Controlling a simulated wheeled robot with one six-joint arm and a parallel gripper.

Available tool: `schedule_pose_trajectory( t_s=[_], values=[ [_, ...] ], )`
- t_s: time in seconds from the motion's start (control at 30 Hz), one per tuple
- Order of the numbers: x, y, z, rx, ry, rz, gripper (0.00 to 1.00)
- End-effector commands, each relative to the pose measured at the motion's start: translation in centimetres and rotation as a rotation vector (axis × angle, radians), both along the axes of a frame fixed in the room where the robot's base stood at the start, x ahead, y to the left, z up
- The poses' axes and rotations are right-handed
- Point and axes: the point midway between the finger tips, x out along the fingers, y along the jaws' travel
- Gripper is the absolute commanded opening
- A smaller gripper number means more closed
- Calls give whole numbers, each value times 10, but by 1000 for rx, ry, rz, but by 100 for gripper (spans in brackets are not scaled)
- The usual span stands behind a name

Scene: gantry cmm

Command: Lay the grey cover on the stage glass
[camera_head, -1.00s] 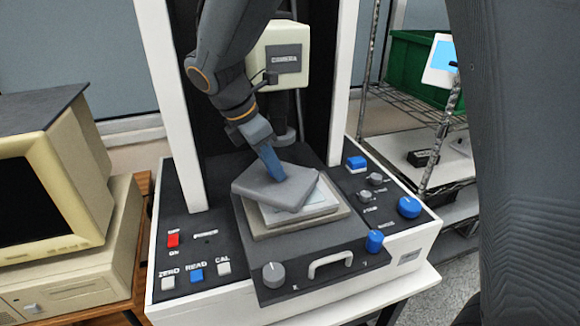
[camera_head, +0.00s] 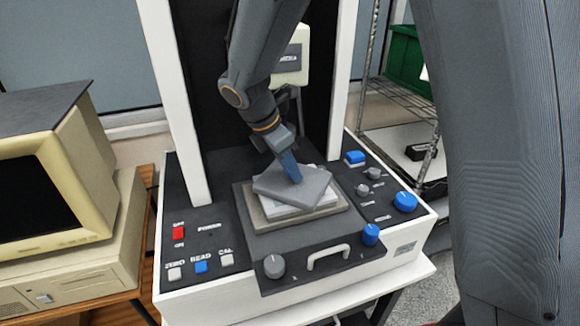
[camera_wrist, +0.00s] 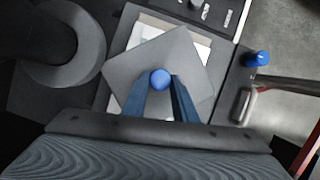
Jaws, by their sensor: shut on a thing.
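The grey cover (camera_head: 288,187) is a flat slab, turned at an angle over the stage glass (camera_head: 323,201). In the wrist view the cover (camera_wrist: 187,68) hides most of the glass (camera_wrist: 149,33), whose pale corners show past its edges. I cannot tell whether the cover touches the glass or hangs just above it. My gripper (camera_head: 294,178) has blue fingers and is shut on a blue knob (camera_wrist: 160,79) on top of the cover. The fingers reach down to it from above, and in the head view they hide the knob.
A tan frame (camera_head: 257,225) surrounds the glass. A silver handle (camera_head: 328,257), a grey knob (camera_head: 274,266) and a blue knob (camera_head: 370,234) stand at the machine's front. A white column (camera_head: 174,100) rises at left. An old computer (camera_head: 60,180) stands farther left.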

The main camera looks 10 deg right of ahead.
Motion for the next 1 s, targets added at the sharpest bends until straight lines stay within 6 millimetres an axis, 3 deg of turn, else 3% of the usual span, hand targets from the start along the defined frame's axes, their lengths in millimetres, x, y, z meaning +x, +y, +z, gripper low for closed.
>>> schedule_pose_trajectory(
  t_s=[0.07,0.1,0.2,0.63,1.0],
  values=[
    [0,0,-2,0,1,0,0],
    [0,0,-3,0,1,0,27],
    [0,0,-3,0,0,0,44],
    [0,3,6,1,-3,1,44],
    [-10,28,70,2,-4,2,44]
  ],
)
